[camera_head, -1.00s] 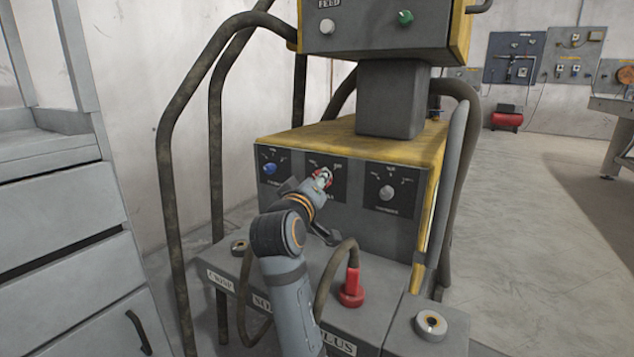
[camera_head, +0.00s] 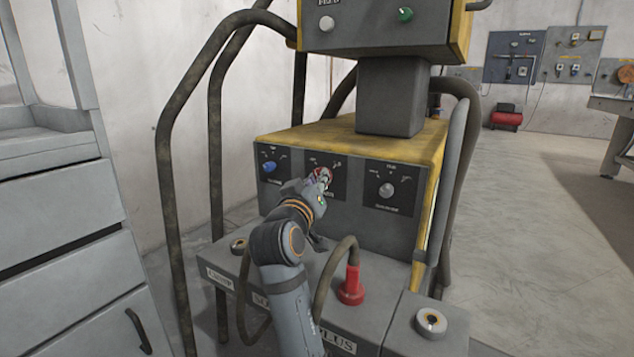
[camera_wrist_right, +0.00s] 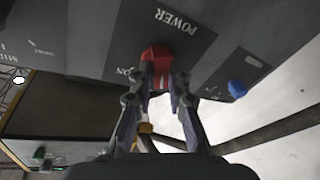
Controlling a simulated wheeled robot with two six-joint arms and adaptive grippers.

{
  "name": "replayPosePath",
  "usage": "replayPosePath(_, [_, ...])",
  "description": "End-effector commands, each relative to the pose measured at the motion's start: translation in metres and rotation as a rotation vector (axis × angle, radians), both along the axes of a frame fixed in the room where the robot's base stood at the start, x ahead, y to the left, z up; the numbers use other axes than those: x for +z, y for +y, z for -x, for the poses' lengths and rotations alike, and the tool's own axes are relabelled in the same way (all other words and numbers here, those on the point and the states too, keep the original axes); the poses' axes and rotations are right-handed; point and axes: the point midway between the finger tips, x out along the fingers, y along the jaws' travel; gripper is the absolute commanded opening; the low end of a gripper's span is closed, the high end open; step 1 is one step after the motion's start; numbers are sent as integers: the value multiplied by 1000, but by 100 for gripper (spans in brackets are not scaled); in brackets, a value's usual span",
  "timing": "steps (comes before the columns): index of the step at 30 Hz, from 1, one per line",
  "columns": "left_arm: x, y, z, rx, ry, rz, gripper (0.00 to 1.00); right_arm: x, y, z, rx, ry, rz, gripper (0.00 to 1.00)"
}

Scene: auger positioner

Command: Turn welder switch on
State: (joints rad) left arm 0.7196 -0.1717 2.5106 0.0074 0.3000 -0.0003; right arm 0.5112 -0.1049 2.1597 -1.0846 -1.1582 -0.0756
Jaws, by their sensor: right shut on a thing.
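The welder (camera_head: 345,140) is a grey box with a yellow top and a front panel of knobs. Its red power switch (camera_wrist_right: 157,58) shows in the right wrist view, on a dark plate lettered POWER and ON. In the head view the red switch (camera_head: 322,173) sits on the middle plate, partly hidden by my right gripper (camera_head: 324,180). In the right wrist view the fingers of my right gripper (camera_wrist_right: 159,82) are shut on the red switch from both sides. My left gripper is in neither view.
A blue knob (camera_head: 269,167) is left of the switch and a grey knob (camera_head: 386,190) right of it. A red cable plug (camera_head: 351,287) stands on the lower ledge, its cable close to my right arm. Grey drawers (camera_head: 65,215) stand at the left.

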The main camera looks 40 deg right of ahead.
Motion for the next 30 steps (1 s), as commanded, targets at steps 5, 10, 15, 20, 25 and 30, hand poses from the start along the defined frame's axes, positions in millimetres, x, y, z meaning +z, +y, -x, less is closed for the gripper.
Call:
replayPosePath(5, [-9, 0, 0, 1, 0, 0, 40, -4, 0, 0, 0, -107, -47, 0])
replayPosePath(10, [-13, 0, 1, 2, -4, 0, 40, -4, 0, 0, -1, -187, -79, 0])
replayPosePath(15, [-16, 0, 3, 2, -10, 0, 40, -4, 0, 0, -1, -236, -101, 0])
replayPosePath(20, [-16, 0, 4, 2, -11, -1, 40, -3, 0, 0, -1, -257, -109, 0])
replayPosePath(25, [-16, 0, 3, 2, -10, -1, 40, -2, 0, 0, -1, -260, -111, 0])
replayPosePath(30, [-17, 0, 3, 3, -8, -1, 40, -3, 0, 0, -1, -259, -110, 0])
